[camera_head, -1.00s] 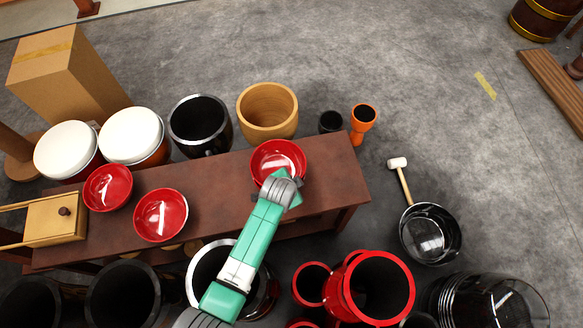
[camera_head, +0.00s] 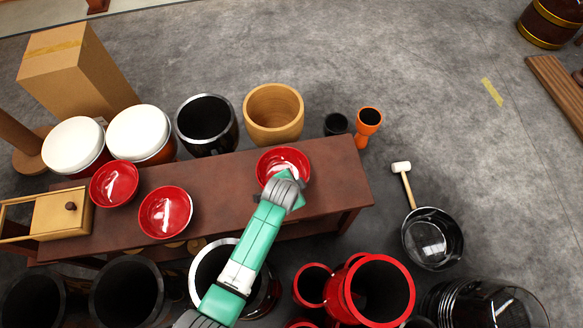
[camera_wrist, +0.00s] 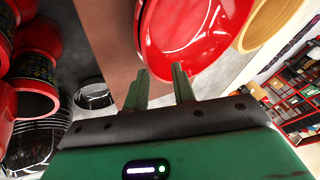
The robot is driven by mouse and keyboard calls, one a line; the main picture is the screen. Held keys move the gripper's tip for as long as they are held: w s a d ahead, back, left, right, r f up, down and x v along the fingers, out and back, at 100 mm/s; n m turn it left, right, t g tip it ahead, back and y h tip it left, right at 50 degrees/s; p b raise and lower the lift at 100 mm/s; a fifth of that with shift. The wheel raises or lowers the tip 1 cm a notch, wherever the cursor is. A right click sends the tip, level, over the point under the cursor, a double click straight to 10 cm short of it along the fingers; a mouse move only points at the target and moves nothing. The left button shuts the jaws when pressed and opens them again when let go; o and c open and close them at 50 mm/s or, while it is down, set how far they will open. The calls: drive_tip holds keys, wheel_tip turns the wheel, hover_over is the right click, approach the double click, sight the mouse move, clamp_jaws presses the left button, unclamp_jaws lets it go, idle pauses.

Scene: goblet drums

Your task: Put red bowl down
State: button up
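The red bowl (camera_head: 272,164) is at the right part of the brown bench top (camera_head: 233,168). It looks upright and appears to rest there, though its underside is hidden. My gripper (camera_head: 289,180) is at the bowl's near side and covers part of it. In the wrist view, the bowl (camera_wrist: 185,25) lies just beyond my gripper (camera_wrist: 161,78). The two green fingers stand apart with a clear gap, close to the bowl's rim. I cannot tell whether either finger touches it. Two more red bowls, one at the left (camera_head: 114,184) and one nearer (camera_head: 165,212), sit on the bench.
A wooden box (camera_head: 58,214) stands at the bench's left end. Drums, including a tan one (camera_head: 273,113), line the far side. Red (camera_head: 380,290) and dark drums stand on the near side. A mallet (camera_head: 405,180) and black pan (camera_head: 432,238) lie right. The bench between the bowls is clear.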

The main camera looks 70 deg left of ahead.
drive_tip(key=p+v, duration=0.4)
drive_tip(key=v, duration=0.6)
drive_tip(key=shift+d, duration=0.2)
drive_tip(key=shift+s+r, duration=0.1)
